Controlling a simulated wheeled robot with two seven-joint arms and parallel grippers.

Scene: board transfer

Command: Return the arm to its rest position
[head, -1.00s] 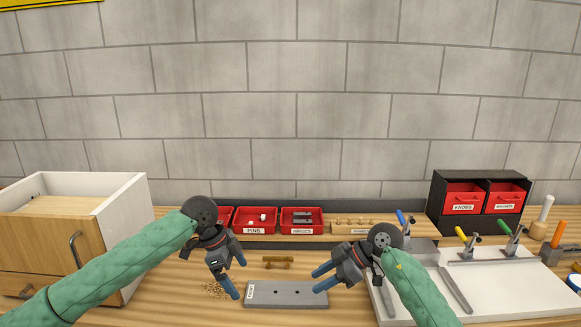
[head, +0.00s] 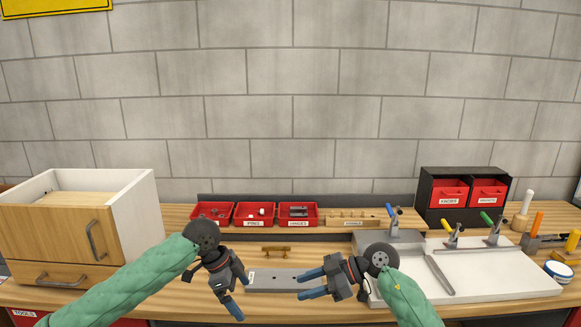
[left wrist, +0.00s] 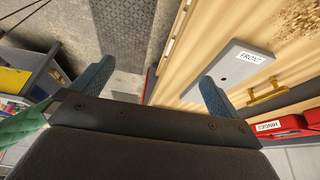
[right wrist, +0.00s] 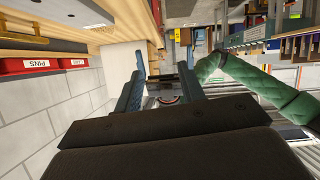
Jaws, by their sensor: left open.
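My left arm comes in from the left with its open gripper (head: 238,297) pointing down at the front of the bench, left of the grey plate. In the left wrist view its gripper (left wrist: 152,80) has widely parted blue fingers with nothing between them. My right gripper (head: 311,284) points left, its two fingers apart, in front of the grey plate's right part. The right wrist view shows this gripper (right wrist: 163,72) with a gap between its fingers and nothing gripped. Neither gripper visibly holds anything.
The grey plate (head: 270,282) lies on the bench (head: 180,222), with a brass handle (head: 276,250) behind it. A wooden drawer cabinet (head: 60,232) stands left. Red bins (head: 254,214) line the back. A white board (head: 490,275) with clamps lies right, before a black bin rack (head: 463,180).

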